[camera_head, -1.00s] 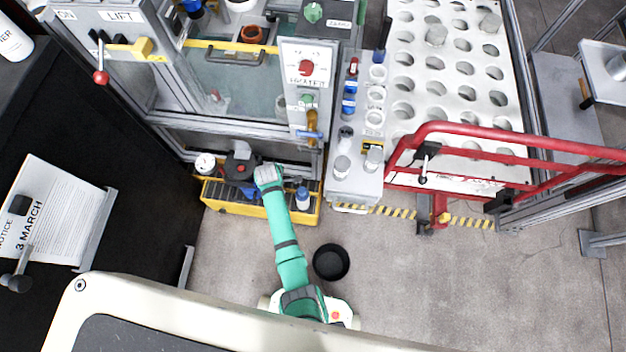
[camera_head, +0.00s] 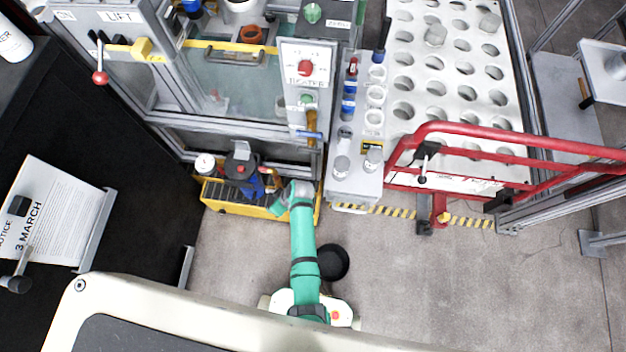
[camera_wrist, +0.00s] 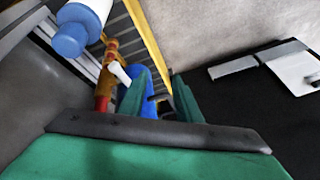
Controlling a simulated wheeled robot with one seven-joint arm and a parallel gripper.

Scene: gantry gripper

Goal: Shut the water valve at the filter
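A brass fitting (camera_head: 311,122) with a blue lever (camera_head: 308,135) lying crosswise is on the right post of the grey frame; it looks like the valve. No part is clearly readable as the filter. My gripper (camera_head: 280,206) is low over the front of the yellow tray, below and left of that lever and apart from it. In the wrist view my green fingers (camera_wrist: 157,92) stand apart, with a blue object (camera_wrist: 150,100) visible beyond and between them. I cannot tell whether they touch it. A red-and-brass part with a white piece (camera_wrist: 118,72) shows just left of the fingers.
The yellow tray (camera_head: 222,206) holds a black device with a red knob (camera_head: 241,171). A white-and-blue cylinder (camera_wrist: 85,25) is close to my gripper in the wrist view. A red rail (camera_head: 480,128) stands at right. A black bowl (camera_head: 333,262) is on the floor beside my arm.

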